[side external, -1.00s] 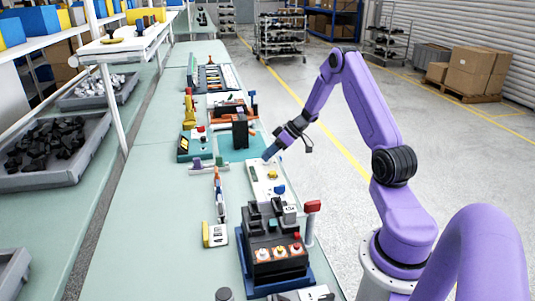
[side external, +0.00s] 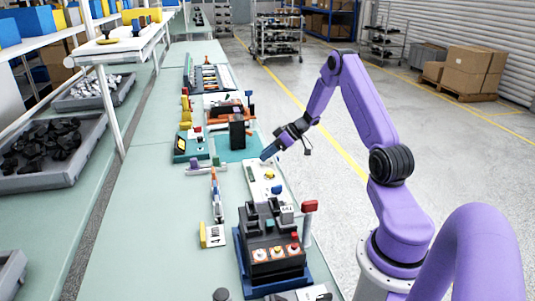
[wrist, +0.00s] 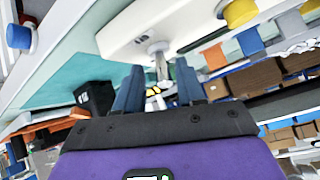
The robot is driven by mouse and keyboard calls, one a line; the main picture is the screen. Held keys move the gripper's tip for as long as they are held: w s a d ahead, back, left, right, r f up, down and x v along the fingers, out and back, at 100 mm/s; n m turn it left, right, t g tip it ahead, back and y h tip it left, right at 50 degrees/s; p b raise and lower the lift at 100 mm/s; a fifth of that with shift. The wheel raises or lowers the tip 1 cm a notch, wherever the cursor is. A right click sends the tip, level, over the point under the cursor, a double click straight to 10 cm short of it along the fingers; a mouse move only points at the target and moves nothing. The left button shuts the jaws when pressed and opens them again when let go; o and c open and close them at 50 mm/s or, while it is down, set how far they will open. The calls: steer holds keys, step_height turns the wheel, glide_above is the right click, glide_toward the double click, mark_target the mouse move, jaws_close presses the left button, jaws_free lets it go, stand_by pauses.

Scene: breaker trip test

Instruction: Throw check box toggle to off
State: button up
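The white check box (side external: 258,181) lies on the bench in the side external view, just below my gripper (side external: 266,155). In the wrist view a white box body (wrist: 175,22) fills the top middle. A metal toggle lever (wrist: 158,47) sticks out of it, just beyond my fingertips. My gripper (wrist: 158,78) has its two blue fingers apart, one on each side of the lever's line. I cannot tell whether a finger touches the lever. A small yellow and white part shows between the fingers. The lever is too small to make out in the side view.
A dark breaker unit (side external: 272,255) on a blue base stands in front of the check box, with a red-topped post (side external: 309,207) beside it. A black upright block (side external: 237,132) stands behind. The left part of the bench (side external: 150,220) is clear.

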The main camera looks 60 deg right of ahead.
steer(key=shift+a, duration=0.1)
steer(key=v, duration=1.7)
steer(key=shift+s+r, duration=0.1)
steer(key=shift+r, duration=0.05)
steer(key=s+a+r+n+g, duration=0.15)
steer(key=a+g, duration=0.25)
steer(key=a, duration=1.1)
steer(key=a+r+n+g, duration=0.15)
steer(key=a+g, duration=0.25)
steer(key=a, duration=1)
steer(key=s+a+n+h, duration=0.2)
steer(key=s+a, duration=0.4)
steer(key=s, duration=0.4)
steer(key=s+a+n+h, duration=0.3)
steer(key=s+a, duration=0.3)
steer(key=s, duration=0.4)
steer(key=shift+s+f+n+h, duration=0.25)
steer(key=shift+s+n+h, duration=0.05)
